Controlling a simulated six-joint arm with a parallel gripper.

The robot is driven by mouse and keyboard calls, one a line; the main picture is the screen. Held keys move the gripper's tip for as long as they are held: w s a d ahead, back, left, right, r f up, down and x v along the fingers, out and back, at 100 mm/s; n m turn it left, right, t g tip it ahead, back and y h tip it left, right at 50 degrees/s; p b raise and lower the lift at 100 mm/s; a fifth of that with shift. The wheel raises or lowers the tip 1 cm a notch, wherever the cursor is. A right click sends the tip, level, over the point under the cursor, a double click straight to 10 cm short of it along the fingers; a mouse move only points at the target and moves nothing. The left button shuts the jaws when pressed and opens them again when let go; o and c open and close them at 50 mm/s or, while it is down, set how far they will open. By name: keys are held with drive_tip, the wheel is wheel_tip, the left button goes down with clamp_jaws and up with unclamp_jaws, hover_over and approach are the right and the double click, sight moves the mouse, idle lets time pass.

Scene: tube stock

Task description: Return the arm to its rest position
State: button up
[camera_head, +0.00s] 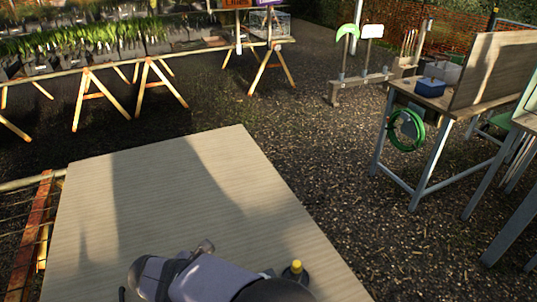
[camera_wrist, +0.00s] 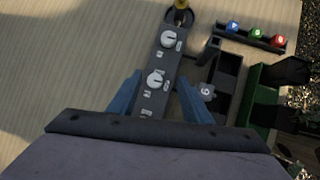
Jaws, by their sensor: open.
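My gripper (camera_wrist: 160,80) shows in the wrist view with its two blue fingers apart and nothing held between them. Below the fingers lies a dark grey panel (camera_wrist: 149,103) with two white dials, which shows through the gap. I cannot tell the height of the fingers above it. In the head view my arm (camera_head: 205,278) lies low over the near edge of the pale wooden table (camera_head: 180,190). The fingers cannot be made out there.
A rack (camera_wrist: 246,36) with blue, green and red capped tubes, a dark compartment tray (camera_wrist: 227,75) and a green container (camera_wrist: 262,100) stand right of the panel. A yellow-topped dark object (camera_head: 297,266) stands near my arm. The table's far part is clear.

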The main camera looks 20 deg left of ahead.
drive_tip(key=w+d+r+m+g, duration=0.15)
drive_tip(key=w+d+m, duration=0.35)
drive_tip(key=d, duration=0.7)
drive_tip(key=w+d+r+m+g, duration=0.1)
drive_tip(key=w+d+m+g, duration=0.15)
drive_tip(key=d+m, duration=0.7)
drive_tip(key=s+d+m, duration=0.3)
drive_tip(key=d+m, duration=0.1)
drive_tip(key=d, duration=0.2)
drive_tip(key=s+d+m+g+y, duration=0.1)
drive_tip(key=s+d+m, duration=0.2)
drive_tip(key=d+m, duration=0.2)
drive_tip(key=s+d+f+m+g+y, duration=0.1)
drive_tip(key=s+d+m, duration=0.2)
drive_tip(key=d+m, duration=0.2)
drive_tip(key=d, duration=0.3)
drive_tip(key=shift+s+d, duration=0.2)
drive_tip(key=shift+s, duration=0.05)
